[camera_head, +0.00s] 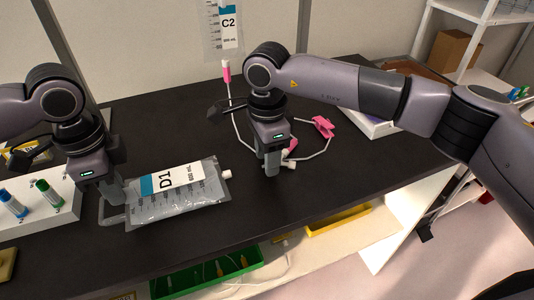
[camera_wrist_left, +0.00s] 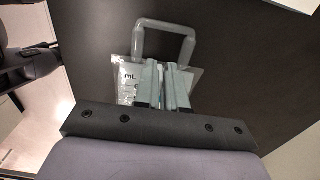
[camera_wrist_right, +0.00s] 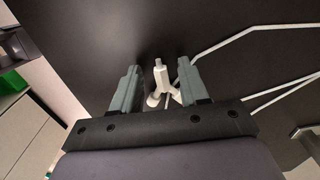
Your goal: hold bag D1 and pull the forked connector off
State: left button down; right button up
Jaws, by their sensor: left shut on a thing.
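Bag D1 (camera_head: 178,193), clear with a blue and white label, lies flat on the dark bench; its white port (camera_head: 227,174) points right. My left gripper (camera_head: 119,201) is shut on the bag's left end, beside the clear handle loop (camera_wrist_left: 167,27). The white forked connector (camera_wrist_right: 162,80) is between the fingers of my right gripper (camera_wrist_right: 158,78), which is open with gaps on both sides. In the head view, the connector (camera_head: 289,160) shows partly behind the right gripper (camera_head: 270,170). The bag's port and the connector are visibly apart.
White tubing (camera_head: 314,154) with a pink clamp (camera_head: 323,126) runs over the bench behind my right gripper. Bag C2 (camera_head: 227,28) hangs at the back. A white rack with tubes (camera_head: 50,192) stands left. A green bin (camera_head: 205,276) is below the front edge.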

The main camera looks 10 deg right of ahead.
pick_arm(q)
jog(key=shift+s+d+f, duration=0.1)
jog(key=shift+s+f, duration=0.05)
jog(key=shift+f, duration=0.05)
pick_arm(e)
notch_tip(320, 180, up, 12)
dwell(0.4)
pick_arm(q)
jog(key=c, duration=1.3)
grip_release()
jog(key=shift+o, duration=0.9)
jog(key=shift+r, duration=0.1)
jog(key=shift+r, duration=0.1)
